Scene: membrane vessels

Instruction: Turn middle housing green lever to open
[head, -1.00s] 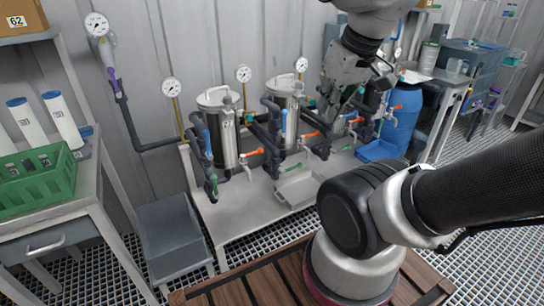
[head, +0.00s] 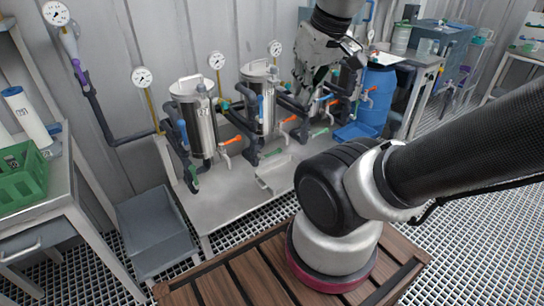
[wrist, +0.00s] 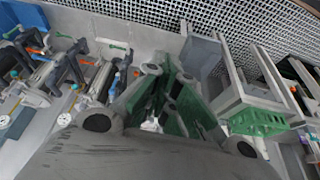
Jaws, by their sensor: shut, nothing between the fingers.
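The middle housing (head: 260,102) is an upright steel cylinder with a lid handle, on a pale bench. Its green lever (head: 271,153) sits low at the front and points sideways to the right. An orange lever (head: 289,119) and a blue lever (head: 261,106) are on the pipes by this housing. My gripper (head: 304,92) is in the air to the right of the middle housing, apart from the green lever. It is shut and empty. In the wrist view my gripper (wrist: 172,85) shows its green-padded fingers together. The right housing is mostly hidden behind my gripper.
The left housing (head: 195,115) has an orange lever (head: 232,140) and a low green lever (head: 193,178). A blue barrel (head: 376,97) stands at the right. A grey bin (head: 155,235) and a green crate (head: 20,172) are at the left. Dark pipes crowd the bench.

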